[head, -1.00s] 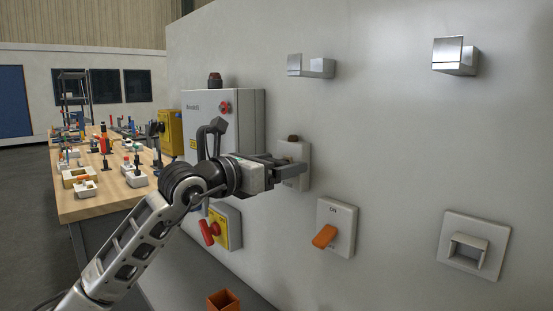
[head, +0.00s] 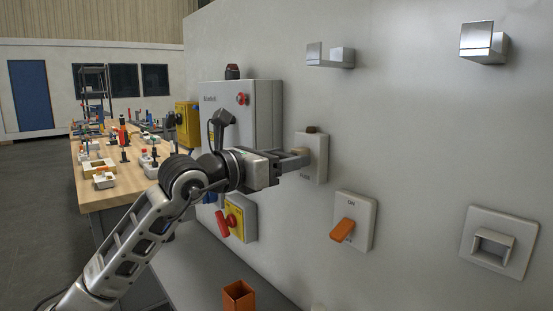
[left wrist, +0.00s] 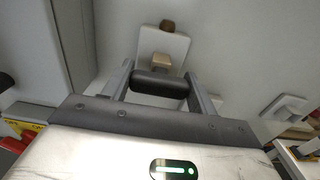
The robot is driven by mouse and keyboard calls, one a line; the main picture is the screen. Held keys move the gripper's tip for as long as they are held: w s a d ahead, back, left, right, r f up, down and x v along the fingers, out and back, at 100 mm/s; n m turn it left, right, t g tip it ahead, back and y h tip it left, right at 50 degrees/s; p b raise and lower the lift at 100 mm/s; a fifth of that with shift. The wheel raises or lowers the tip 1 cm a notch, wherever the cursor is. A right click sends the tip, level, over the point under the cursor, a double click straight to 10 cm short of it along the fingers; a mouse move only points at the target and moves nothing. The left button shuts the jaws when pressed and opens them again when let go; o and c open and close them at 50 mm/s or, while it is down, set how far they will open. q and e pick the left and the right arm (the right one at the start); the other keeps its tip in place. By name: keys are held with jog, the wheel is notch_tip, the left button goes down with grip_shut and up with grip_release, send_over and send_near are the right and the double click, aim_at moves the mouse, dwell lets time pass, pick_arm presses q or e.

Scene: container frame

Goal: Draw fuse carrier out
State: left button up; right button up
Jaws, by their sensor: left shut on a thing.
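My left gripper (head: 304,161) is in front of a white wall-mounted holder (head: 320,166) with a brown knob on top. In the left wrist view my gripper (left wrist: 160,86) is shut on the dark rounded handle of the fuse carrier (left wrist: 160,80). A beige block (left wrist: 161,62) shows between this handle and the face of the holder (left wrist: 176,46). It also shows in the head view, above the fingers. Whether its inner end is still inside the holder cannot be told. My right gripper is not in view.
An orange-lever switch (head: 343,229) and a square white socket frame (head: 498,243) are to the right on the panel. Two metal brackets (head: 330,55) are above. A grey cabinet (head: 241,110) and a red-handled yellow switch (head: 236,218) are left. An orange open box (head: 239,297) stands below.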

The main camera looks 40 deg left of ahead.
pick_arm(q)
jog(key=o, duration=1.4)
jog(key=shift+s, duration=0.2)
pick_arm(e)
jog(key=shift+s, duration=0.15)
pick_arm(q)
jog(key=shift+s+a+f, duration=0.1)
jog(key=shift+s, duration=0.2)
jog(key=s+b, duration=0.2)
jog(key=s, duration=0.3)
jog(key=s+a+b, duration=0.1)
jog(key=s, duration=0.4)
jog(key=s+a+b, duration=0.1)
jog(key=s+b, duration=0.1)
jog(key=s, duration=0.3)
jog(key=shift+s+a+b, duration=0.1)
jog(key=shift+a+b, duration=0.15)
jog(key=shift+b, duration=0.05)
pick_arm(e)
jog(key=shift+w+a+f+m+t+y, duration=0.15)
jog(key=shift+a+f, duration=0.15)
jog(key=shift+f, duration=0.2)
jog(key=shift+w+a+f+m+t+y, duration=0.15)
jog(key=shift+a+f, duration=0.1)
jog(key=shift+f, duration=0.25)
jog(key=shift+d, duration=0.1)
